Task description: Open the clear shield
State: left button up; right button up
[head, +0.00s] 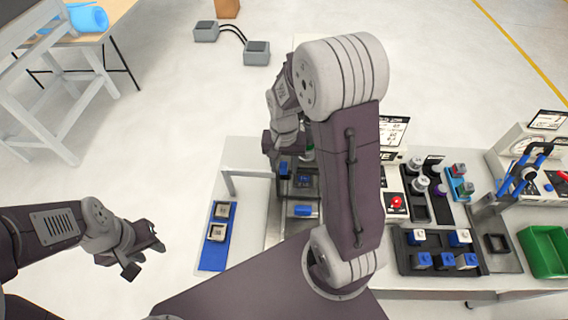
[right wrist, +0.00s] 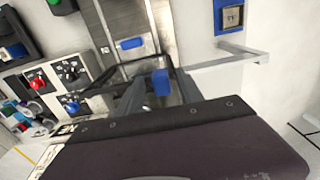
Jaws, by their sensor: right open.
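The clear shield shows in the right wrist view as a see-through panel with a dark frame (right wrist: 118,72) and a blue handle (right wrist: 161,82). In the head view the blue handle (head: 285,168) is partly covered by my right arm. My right gripper (right wrist: 160,90) is open, with its grey fingers on either side of the blue handle; I cannot tell whether they touch it. In the head view this gripper (head: 277,152) is partly hidden by its own arm. My left gripper (head: 146,259) is open and empty, away from the bench on the left.
A blue tray (head: 212,257) with two square parts lies left of the station. A control panel with a red button (head: 396,202), dark trays (head: 408,262) of blue and white parts, and a green bin (head: 545,250) stand to the right.

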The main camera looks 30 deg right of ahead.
jog(key=shift+w+f, duration=0.25)
jog(key=shift+f, duration=0.05)
grip_shut()
jog(key=shift+r, duration=0.1)
dwell(1.1)
